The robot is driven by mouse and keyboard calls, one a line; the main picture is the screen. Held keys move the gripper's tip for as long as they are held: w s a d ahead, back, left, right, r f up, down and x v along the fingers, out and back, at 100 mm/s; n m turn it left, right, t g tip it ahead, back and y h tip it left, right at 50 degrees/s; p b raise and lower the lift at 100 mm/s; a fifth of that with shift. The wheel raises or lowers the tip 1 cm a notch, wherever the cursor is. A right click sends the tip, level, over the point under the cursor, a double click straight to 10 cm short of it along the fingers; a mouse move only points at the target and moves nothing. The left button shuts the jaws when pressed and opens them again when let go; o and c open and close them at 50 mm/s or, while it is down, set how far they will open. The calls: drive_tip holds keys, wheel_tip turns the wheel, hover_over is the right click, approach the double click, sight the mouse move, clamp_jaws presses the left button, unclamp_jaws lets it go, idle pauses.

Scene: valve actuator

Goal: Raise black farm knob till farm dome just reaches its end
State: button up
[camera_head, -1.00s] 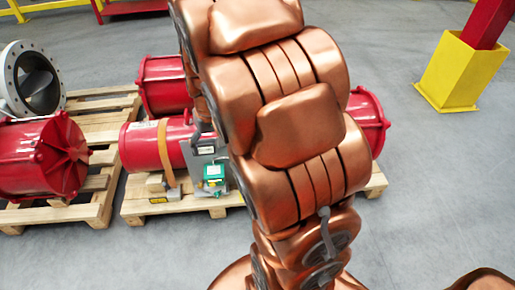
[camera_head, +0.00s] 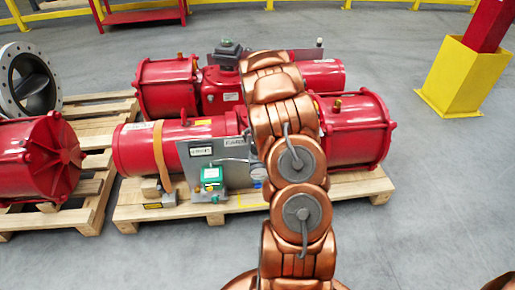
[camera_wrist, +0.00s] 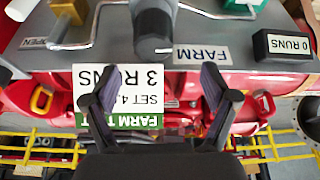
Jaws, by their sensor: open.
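In the wrist view, a dark knob (camera_wrist: 153,25) stands at the top centre, beside a plate marked FARM (camera_wrist: 201,55); I take it for the black farm knob. The labels appear upside down. My gripper (camera_wrist: 158,82) is open, its two fingers apart and empty below the knob in the picture, with the knob lying between their lines. The fingers look apart from the knob. I cannot pick out the farm dome for certain. In the head view, my arm hides the gripper and knob; the red actuator (camera_head: 140,147) with its grey panel (camera_head: 238,172) lies on a pallet.
A black box reading 0 RUNS (camera_wrist: 288,45) sits right of the FARM plate, and a white-green card reading 3 RUNS (camera_wrist: 140,88) lies behind the left finger. More red actuators (camera_head: 40,160) and a yellow post base (camera_head: 455,80) stand around. Grey floor is open at right.

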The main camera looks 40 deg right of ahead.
drive_tip(key=shift+w+d+f, duration=0.1)
drive_tip(key=shift+d+f, duration=0.6)
drive_tip(key=shift+f, duration=0.2)
drive_tip(key=shift+x, duration=3.55)
drive_tip(key=shift+c, duration=0.4)
drive_tip(key=c, duration=1.1)
drive_tip(key=shift+a+f+m+b, duration=0.1)
drive_tip(key=shift+f+m+b, duration=0.05)
drive_tip(key=shift+m+b, duration=0.25)
